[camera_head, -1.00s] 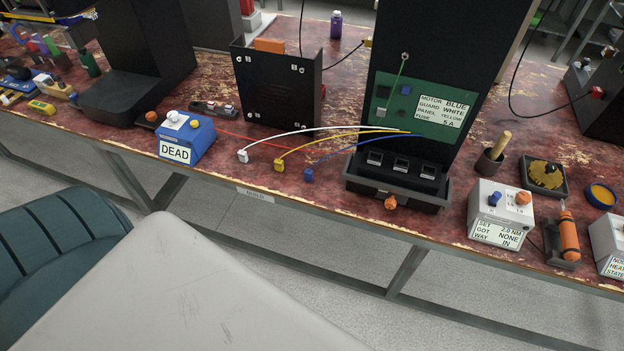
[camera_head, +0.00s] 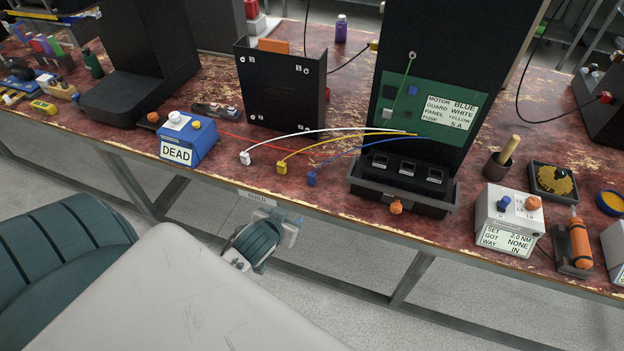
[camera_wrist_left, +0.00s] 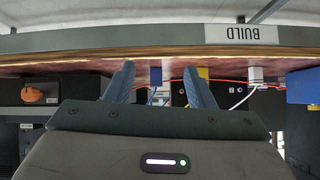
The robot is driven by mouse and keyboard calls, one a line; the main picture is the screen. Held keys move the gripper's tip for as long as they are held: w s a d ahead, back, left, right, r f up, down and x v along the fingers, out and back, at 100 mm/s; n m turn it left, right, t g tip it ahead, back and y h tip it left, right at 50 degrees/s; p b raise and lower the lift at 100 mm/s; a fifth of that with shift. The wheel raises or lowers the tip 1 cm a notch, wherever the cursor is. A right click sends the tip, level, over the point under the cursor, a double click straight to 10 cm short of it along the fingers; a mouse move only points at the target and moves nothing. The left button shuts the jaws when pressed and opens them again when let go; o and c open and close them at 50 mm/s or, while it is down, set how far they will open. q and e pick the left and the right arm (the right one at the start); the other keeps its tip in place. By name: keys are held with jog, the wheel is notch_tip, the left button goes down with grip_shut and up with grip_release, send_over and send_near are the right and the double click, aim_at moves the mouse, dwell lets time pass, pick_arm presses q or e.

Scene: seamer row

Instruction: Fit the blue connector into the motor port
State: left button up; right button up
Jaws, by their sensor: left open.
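Three dark ports (camera_head: 407,168) sit in a row in the black tray at the panel's foot; which one is the motor port I cannot tell. A label (camera_head: 450,110) pairs motor with blue. My left gripper (camera_head: 280,220) is open and empty, below and in front of the bench edge, left of the blue connector. My right gripper is out of view.
The yellow connector (camera_head: 282,167) and white connector (camera_head: 245,158) lie close left of the blue one. The blue DEAD box (camera_head: 188,140) stands further left. An orange knob (camera_head: 396,207) fronts the tray. A grey box (camera_head: 505,218) stands to its right.

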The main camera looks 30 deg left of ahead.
aim_at(311, 176)
pick_arm(q)
jog(key=w+a+t, duration=0.1)
jog(key=w, duration=0.3)
jog(key=w+a+t, duration=0.1)
jog(key=w, duration=0.3)
jog(key=w+t, duration=0.1)
jog(key=w, duration=0.3)
jog(key=shift+a+r+t+p, duration=0.2)
jog(key=shift+a+t+p, duration=0.1)
jog(key=shift+a+p, duration=0.1)
jog(key=x, duration=0.1)
jog(key=p+x, duration=0.1)
jog(key=x, duration=0.2)
jog(key=shift+w+d, duration=0.25)
jog(key=shift+w, duration=0.05)
jog(key=shift+w+f, duration=0.2)
jog(key=shift+s, duration=0.1)
jog(key=shift+c, duration=0.4)
jog(key=c, duration=1)
